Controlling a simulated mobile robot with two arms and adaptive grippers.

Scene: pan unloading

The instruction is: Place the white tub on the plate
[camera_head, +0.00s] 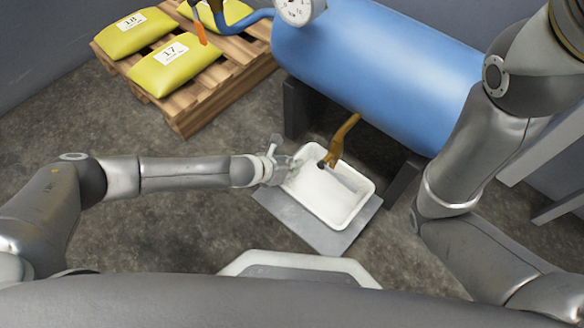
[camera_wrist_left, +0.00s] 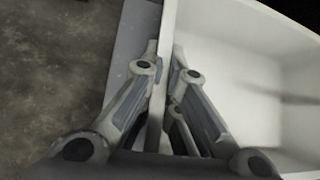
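The white tub (camera_head: 348,207) is a shallow open tray over the flat grey plate (camera_head: 335,240), below the blue tank. Plate edges show at its left, front and right. I cannot tell whether its base touches the plate all round. My left gripper (camera_head: 285,168) is at the tub's left wall. In the left wrist view its two fingers (camera_wrist_left: 166,72) straddle the wall of the tub (camera_wrist_left: 240,75), one inside and one outside, and look closed on it. The plate also shows in that view (camera_wrist_left: 128,60). My right gripper is out of view.
A blue tank (camera_head: 385,70) on dark supports stands behind the tub. Its orange-brown spout (camera_head: 345,135) reaches over the tub's back edge. A wooden pallet (camera_head: 205,105) with yellow sacks (camera_head: 175,64) is at the upper left. The floor (camera_head: 170,225) front left is clear.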

